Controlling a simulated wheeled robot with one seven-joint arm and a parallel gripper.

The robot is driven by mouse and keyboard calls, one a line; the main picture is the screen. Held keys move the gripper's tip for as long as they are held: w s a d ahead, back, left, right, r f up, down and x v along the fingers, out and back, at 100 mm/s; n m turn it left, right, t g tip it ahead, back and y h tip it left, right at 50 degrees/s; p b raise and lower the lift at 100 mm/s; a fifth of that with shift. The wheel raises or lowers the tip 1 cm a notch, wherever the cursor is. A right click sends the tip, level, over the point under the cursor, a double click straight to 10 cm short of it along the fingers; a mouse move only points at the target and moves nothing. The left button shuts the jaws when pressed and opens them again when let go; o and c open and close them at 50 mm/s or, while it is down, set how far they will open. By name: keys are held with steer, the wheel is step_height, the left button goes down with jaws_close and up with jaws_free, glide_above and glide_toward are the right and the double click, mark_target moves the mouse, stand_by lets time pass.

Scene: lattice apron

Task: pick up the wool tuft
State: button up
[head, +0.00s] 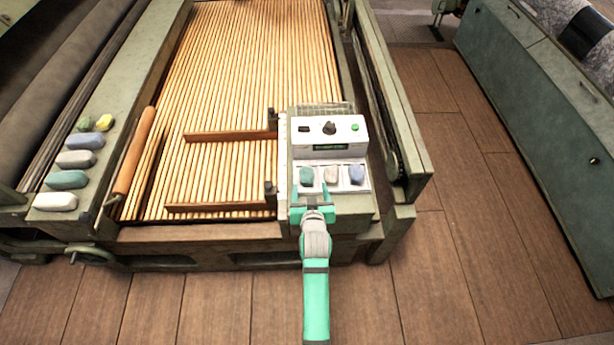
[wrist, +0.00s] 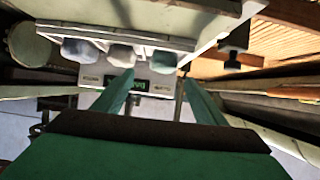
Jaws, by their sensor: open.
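Three wool tufts lie in a row on a white tray (head: 319,187) on the control box: a teal tuft (head: 307,175), an off-white tuft (head: 331,174) and a blue tuft (head: 357,174). The wrist view shows the row reversed, with the teal tuft (wrist: 163,61) at right, the off-white tuft (wrist: 121,55) in the middle and the blue tuft (wrist: 77,49) at left. My gripper (head: 312,191) is open and empty at the tray's near left side, closest to the teal tuft. In the wrist view, its fingertips (wrist: 157,76) spread just below the teal tuft. I cannot tell whether they touch it.
Several other tufts, including a white one (head: 55,201), lie along the left rail (head: 108,120). A panel (head: 330,133) with a knob and buttons stands behind the tray. Wooden slats (head: 240,70) fill the machine bed. Open floor (head: 450,200) lies to the right.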

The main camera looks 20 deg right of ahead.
mark_target(307, 178)
steer(key=x, duration=0.3)
steer(key=shift+a+x, duration=0.15)
steer(key=shift+x, duration=1.15)
steer(key=shift+a+x, duration=0.15)
steer(key=shift+x, duration=1.2)
steer(key=shift+w, duration=0.1)
steer(key=shift+r, duration=0.1)
steer(key=c, duration=1.1)
